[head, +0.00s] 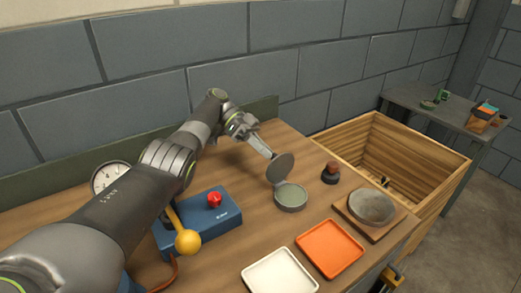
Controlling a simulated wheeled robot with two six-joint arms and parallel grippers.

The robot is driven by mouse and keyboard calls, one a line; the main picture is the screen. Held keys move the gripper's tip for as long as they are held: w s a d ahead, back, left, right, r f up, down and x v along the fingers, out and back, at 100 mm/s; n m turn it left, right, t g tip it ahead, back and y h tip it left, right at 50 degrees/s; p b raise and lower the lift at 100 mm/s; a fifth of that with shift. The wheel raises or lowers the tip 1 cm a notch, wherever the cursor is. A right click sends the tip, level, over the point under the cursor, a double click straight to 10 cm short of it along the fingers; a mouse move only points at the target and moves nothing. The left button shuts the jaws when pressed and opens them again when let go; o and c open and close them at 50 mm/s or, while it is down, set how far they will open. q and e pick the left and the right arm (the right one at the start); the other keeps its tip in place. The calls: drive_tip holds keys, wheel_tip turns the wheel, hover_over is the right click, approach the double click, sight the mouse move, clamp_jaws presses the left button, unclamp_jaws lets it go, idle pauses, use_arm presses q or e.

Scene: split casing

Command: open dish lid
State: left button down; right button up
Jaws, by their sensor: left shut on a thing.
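The small round grey-green dish (291,196) stands on the wooden bench top. Its round lid (281,168) stands raised, tilted up at the dish's back left edge. My left gripper (270,155) reaches down from the upper left and is shut on the lid near its upper rim. The fingertips are small here and partly hidden by the lid. My right gripper is not in view.
Right of the dish are a dark knob-topped object (330,173) and a grey stone-like disc (372,208) on a board. An orange tray (330,249) and white tray (280,274) lie in front. A blue box (200,222) with a red button and yellow-balled lever stands left.

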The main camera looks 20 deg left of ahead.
sight(284, 171)
use_arm(q)
drive_tip(key=shift+s+d+f, duration=0.15)
drive_tip(key=shift+f, duration=0.5)
drive_tip(key=shift+s+d+f, duration=0.1)
drive_tip(key=shift+d+f, duration=0.05)
drive_tip(key=shift+f, duration=0.45)
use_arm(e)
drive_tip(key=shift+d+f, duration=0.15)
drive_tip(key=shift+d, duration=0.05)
use_arm(q)
drive_tip(key=c, duration=1.8)
unclamp_jaws()
drive_tip(key=o, duration=0.5)
drive_tip(key=shift+w+d+f, duration=0.3)
drive_tip(key=shift+w+d, duration=0.2)
drive_tip(key=shift+w, duration=0.25)
drive_tip(key=shift+s+a+r, duration=0.3)
drive_tip(key=shift+s+r, duration=0.05)
drive_tip(key=shift+r, duration=0.15)
drive_tip(key=shift+w+r+p, duration=0.15)
drive_tip(key=shift+r+p, duration=0.35)
drive_tip(key=shift+p, duration=0.05)
wheel_tip(284, 171, up, 9)
drive_tip(key=p, duration=0.7)
drive_tip(key=shift+d+f+p, duration=0.15)
drive_tip(key=shift+f+p, duration=0.05)
drive_tip(key=shift+p, duration=0.1)
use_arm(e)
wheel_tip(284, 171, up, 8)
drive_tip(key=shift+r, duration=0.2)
